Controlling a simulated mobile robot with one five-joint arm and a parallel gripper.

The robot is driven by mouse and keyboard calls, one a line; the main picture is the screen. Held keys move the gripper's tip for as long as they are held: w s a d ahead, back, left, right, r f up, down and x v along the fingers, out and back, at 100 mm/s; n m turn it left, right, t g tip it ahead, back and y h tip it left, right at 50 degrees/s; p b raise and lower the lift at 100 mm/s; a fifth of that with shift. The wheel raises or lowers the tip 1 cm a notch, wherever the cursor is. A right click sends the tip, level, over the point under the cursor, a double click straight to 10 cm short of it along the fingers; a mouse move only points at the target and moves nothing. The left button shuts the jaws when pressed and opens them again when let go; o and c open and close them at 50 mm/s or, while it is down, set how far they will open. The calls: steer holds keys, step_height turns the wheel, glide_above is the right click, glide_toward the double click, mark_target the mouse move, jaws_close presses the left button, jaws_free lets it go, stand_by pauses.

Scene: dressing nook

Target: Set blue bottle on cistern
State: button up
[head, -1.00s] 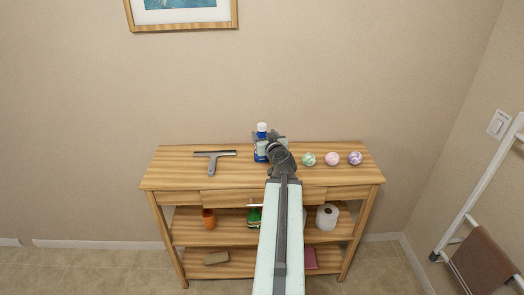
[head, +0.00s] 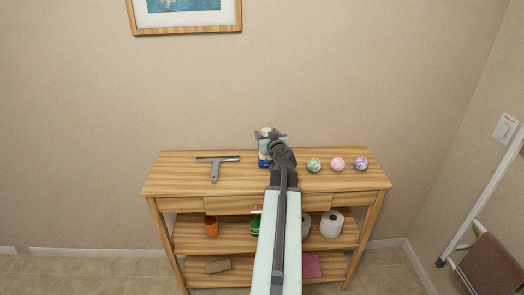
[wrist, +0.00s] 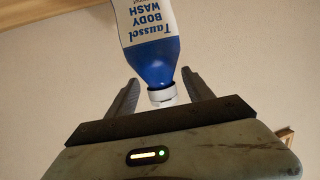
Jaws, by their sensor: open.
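The blue bottle (head: 264,162) stands upright on the top of the wooden console table, near its back edge. In the wrist view the bottle (wrist: 152,45) appears upside down, with a white cap, blue shoulder and a white label reading "BODY WASH". My gripper (head: 267,135) is at the bottle's upper part and hides some of it in the head view. In the wrist view its two dark fingers (wrist: 159,82) are apart, one on each side of the bottle's cap and shoulder, with gaps visible. No cistern is in view.
On the tabletop (head: 180,178), a grey squeegee (head: 216,163) lies left of the bottle, and three marbled balls (head: 337,164) sit to the right. Lower shelves hold an orange cup (head: 211,226), a toilet roll (head: 331,223) and other items.

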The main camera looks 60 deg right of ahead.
steer(key=shift+w, duration=0.1)
jaws_close()
stand_by(1.2)
